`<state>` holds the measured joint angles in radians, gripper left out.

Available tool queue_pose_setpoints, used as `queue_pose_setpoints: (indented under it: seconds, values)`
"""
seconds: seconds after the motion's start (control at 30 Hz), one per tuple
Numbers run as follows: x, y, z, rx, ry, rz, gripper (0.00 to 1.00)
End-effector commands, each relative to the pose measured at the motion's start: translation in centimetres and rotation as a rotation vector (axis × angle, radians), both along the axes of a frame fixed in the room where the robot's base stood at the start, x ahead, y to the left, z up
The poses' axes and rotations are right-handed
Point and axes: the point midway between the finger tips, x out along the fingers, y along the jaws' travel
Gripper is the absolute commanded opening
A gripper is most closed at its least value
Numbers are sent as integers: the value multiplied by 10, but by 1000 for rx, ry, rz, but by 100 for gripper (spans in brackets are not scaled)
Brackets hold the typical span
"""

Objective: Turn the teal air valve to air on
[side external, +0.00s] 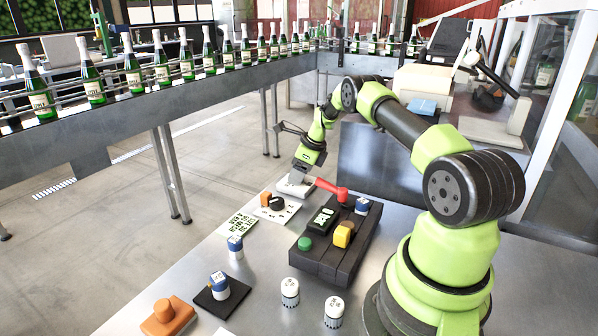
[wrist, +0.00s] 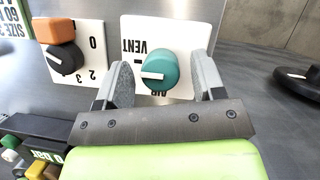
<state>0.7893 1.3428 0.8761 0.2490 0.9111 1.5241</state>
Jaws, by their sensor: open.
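The teal air valve (wrist: 166,72) is a round knob on a white plate (wrist: 185,32). The plate reads VENT upside down above the knob, with lettering partly hidden below it. The knob's white pointer mark points left in the wrist view. My gripper (wrist: 162,66) is open, with one finger on each side of the knob. Small gaps seem to show, but contact is hard to judge. In the side view my gripper (side external: 297,180) is low over the white plate (side external: 283,187), and the knob is hidden there.
A black selector knob (wrist: 66,58) with an orange block (wrist: 54,30) sits on a numbered plate left of the valve. A dark control box (side external: 332,262) with a red handle (side external: 327,187) stands close by. A dark round object (wrist: 302,82) lies to the right in the wrist view.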

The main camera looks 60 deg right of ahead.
Motion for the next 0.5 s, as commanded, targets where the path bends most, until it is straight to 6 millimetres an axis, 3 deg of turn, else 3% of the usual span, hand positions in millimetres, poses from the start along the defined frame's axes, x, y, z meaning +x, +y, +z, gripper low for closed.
queue_pose_setpoints:
  seconds: [0.03,0.23,0.5]
  values:
    - [0,0,0,0,0,0,58]
    - [0,0,0,0,0,0,13]
    - [1,-1,0,2,-1,81,13]
